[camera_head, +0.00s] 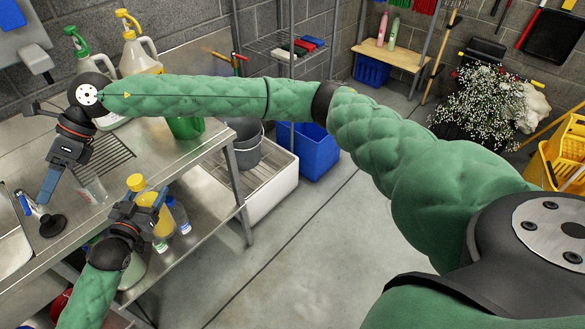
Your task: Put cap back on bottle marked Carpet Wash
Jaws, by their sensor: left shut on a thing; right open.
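My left gripper (140,203) is at the bench's front edge, shut on a bottle with yellow contents (150,198) that has a yellow top (136,182). My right gripper (66,178) is open above the bench to the left, with its fingers pointing down. A small clear bottle (92,188) stands just right of its fingers; I cannot tell whether they touch it. A clear bottle with a blue part (178,214) is right of my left gripper. No label is readable, so I cannot tell which bottle is marked Carpet Wash, and I cannot make out a loose cap.
The metal bench (130,140) has a sink at the left edge. A black round-based tool (52,224) lies near it. Spray bottles with a green (78,44) and a yellow head (128,22) stand at the back. A grey bucket (243,140) is beyond the bench.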

